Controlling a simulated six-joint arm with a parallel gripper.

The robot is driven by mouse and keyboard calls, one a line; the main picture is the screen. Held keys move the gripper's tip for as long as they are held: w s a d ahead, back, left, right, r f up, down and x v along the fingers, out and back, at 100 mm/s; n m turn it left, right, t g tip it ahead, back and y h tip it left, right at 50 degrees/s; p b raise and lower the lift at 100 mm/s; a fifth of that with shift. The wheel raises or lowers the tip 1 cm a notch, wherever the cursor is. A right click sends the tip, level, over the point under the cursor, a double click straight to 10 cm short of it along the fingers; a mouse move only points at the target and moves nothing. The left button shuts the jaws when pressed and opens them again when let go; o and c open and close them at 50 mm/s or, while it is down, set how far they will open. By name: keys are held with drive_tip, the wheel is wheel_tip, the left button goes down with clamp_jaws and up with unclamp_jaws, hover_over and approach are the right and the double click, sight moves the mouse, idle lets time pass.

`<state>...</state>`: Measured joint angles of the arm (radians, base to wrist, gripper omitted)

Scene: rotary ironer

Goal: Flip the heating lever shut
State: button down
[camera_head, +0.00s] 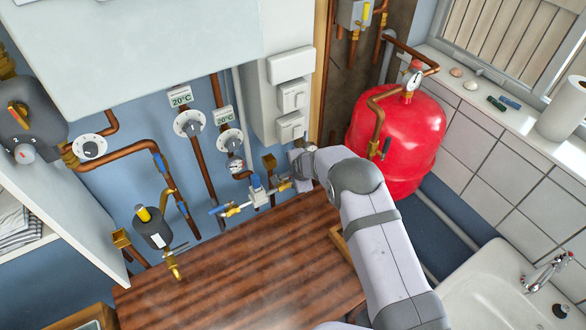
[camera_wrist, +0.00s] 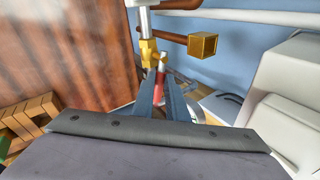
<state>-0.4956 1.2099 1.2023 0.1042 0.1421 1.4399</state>
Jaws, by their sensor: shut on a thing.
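A red lever (camera_wrist: 160,82) shows between the two dark fingers of my gripper (camera_wrist: 163,88) in the wrist view. The gripper is shut on it. The lever sits by a brass fitting (camera_wrist: 148,52) on a pale pipe. In the head view my gripper (camera_head: 301,166) is at the right end of a pipe run with small blue and yellow handles (camera_head: 233,210), close to the blue wall. There my wrist hides the held lever. The lever's exact angle is hard to tell in the wrist view, as the fingers cover much of it.
A square brass pipe end (camera_wrist: 203,44) is close to the fingers. A red tank (camera_head: 410,140) stands right of my arm. White boxes (camera_head: 290,95) are on the wall above my gripper. The wooden worktop (camera_head: 235,265) below is largely clear. A sink (camera_head: 490,290) is at lower right.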

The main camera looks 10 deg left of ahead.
drive_tip(key=shift+d, duration=0.1)
drive_tip(key=c, duration=1.7)
unclamp_jaws()
drive_tip(key=shift+c, duration=0.2)
drive_tip(key=shift+s+r, duration=0.1)
drive_tip(key=shift+r, duration=0.05)
drive_tip(key=b+v, duration=0.3)
drive_tip(key=v, duration=0.4)
